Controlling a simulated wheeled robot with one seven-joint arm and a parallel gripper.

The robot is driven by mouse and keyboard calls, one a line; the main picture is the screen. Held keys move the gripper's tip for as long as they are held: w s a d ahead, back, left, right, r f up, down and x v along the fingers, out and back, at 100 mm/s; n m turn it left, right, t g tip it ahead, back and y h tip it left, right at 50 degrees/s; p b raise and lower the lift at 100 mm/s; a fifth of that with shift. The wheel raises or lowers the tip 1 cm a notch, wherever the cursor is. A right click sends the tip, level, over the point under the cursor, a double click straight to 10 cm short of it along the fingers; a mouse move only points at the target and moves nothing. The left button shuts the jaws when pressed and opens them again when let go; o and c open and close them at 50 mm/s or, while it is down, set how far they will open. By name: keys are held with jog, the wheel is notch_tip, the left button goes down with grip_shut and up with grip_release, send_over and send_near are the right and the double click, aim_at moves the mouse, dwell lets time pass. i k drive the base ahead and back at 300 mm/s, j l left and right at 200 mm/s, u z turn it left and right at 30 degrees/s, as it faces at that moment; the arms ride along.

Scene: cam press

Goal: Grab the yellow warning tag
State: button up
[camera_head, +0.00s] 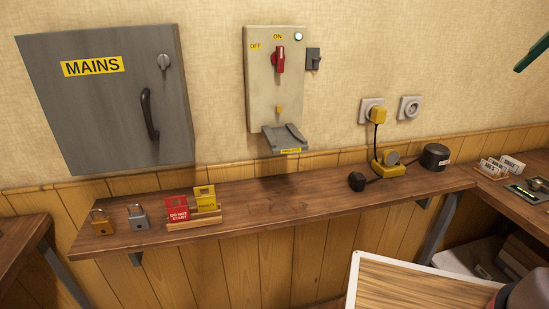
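The yellow warning tag (206,200) stands upright in a small wooden holder (196,224) on the left part of the wall shelf. It has a slot or hole near its top and dark lettering too small to read surely. A red tag (177,213) reading "DO NOT START" stands beside it on the left, slightly nearer and apart from or just overlapping its edge. My gripper is not in view, so its relation to the yellow tag does not show.
A brass padlock (102,224) and a grey padlock (138,217) sit left of the holder on the shelf (275,205). A switch panel (265,90) and MAINS cabinet (110,115) are above. The shelf's middle is clear. A yellow plug device (388,167) sits right.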

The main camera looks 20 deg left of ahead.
aim_at(207, 201)
jog(key=u, duration=1.8)
jog(key=k+j+u, duration=0.15)
jog(key=k+u, duration=0.3)
jog(key=k, duration=0.3)
